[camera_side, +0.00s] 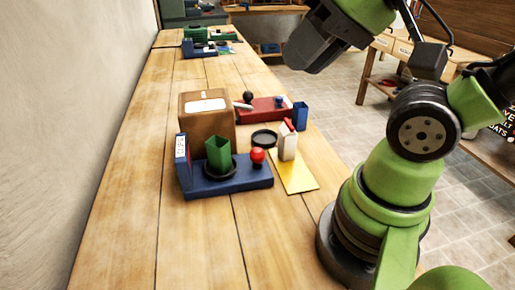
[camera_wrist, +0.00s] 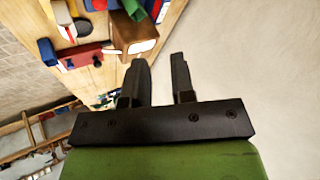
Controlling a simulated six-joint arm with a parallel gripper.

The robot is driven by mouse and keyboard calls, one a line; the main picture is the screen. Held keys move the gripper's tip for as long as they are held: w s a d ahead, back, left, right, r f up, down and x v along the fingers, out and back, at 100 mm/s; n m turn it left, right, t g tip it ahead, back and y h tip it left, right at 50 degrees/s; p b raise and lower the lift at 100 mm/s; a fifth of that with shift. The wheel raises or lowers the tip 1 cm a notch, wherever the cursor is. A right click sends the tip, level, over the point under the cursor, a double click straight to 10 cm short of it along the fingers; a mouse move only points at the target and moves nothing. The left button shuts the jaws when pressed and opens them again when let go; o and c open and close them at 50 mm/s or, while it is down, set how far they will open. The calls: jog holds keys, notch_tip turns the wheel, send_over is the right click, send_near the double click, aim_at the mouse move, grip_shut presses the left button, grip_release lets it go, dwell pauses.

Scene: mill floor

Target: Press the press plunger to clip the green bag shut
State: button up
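The green bag (camera_side: 218,153) stands upright in a black ring on the blue press base (camera_side: 227,187). A red ball knob (camera_side: 257,156), which looks like the plunger, stands on the same base to the right of the bag. A panel marked CLIPS (camera_side: 182,160) stands at the base's left end. In the wrist view the green bag (camera_wrist: 133,8) is cut by the top edge. My gripper (camera_wrist: 159,65) is open, with nothing between its fingers. In the side view it is high at the top, well away from the press.
A brown box (camera_side: 207,126) stands behind the bag. A red base (camera_side: 266,111) with a black knob, a blue cup (camera_side: 300,116), a black dish (camera_side: 264,139) and a white-and-red packet (camera_side: 287,144) by a yellow sheet (camera_side: 296,180) are nearby. The front table is clear.

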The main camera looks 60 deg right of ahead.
grip_shut()
dwell(1.4)
